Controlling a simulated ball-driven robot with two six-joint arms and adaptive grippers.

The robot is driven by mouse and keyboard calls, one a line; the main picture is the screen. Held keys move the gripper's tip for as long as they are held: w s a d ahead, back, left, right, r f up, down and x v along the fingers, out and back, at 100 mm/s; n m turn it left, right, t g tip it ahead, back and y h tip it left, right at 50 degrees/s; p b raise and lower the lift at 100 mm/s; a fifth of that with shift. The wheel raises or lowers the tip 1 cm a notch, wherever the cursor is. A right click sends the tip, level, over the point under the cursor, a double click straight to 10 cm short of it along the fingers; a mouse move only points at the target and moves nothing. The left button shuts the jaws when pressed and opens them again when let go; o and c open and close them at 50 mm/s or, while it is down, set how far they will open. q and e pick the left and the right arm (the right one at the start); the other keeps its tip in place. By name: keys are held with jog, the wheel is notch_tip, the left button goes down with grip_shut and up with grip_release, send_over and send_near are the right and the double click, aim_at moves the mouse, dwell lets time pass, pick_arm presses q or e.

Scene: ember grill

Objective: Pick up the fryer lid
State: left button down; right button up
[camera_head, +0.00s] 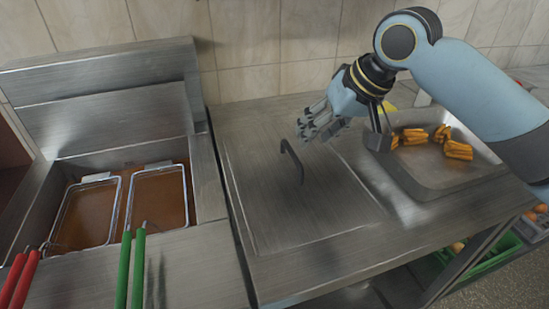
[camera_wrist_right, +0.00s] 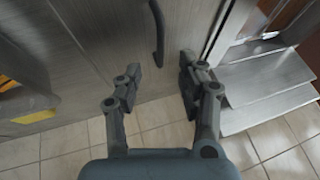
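The fryer lid (camera_head: 300,205) is a flat grey metal plate lying on the steel counter in the head view. A dark, upright bar handle (camera_head: 292,160) stands near its middle. My right gripper (camera_head: 316,122) is above and behind the handle, apart from it. In the right wrist view the gripper's fingers (camera_wrist_right: 160,80) are spread and empty, with the handle (camera_wrist_right: 158,32) beyond the fingertips, roughly in line with the gap. The fryer (camera_head: 130,205) is left of the lid, its oil wells uncovered. My left gripper is not in view.
Two wire baskets sit in the fryer, with green handles (camera_head: 131,268) and red handles (camera_head: 20,278) reaching toward the front. A metal tray (camera_head: 425,178) with several fried pieces (camera_head: 457,150) is right of the lid. A tiled wall (camera_head: 265,45) closes the back.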

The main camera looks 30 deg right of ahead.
aim_at(292, 151)
jog(key=x, duration=0.2)
jog(key=w+x, duration=0.1)
jog(key=x, duration=0.1)
jog(key=shift+w+f, duration=0.2)
jog(key=shift+w, duration=0.05)
jog(key=x, duration=0.4)
jog(key=shift+w+f, duration=0.25)
jog(key=shift+f, duration=0.05)
jog(key=shift+w+f, duration=0.25)
jog(key=shift+f, duration=0.1)
jog(key=shift+s, duration=0.1)
jog(key=shift+c, duration=1.4)
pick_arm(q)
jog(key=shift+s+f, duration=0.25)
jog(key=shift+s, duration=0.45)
pick_arm(e)
grip_shut()
jog(key=shift+r, duration=0.1)
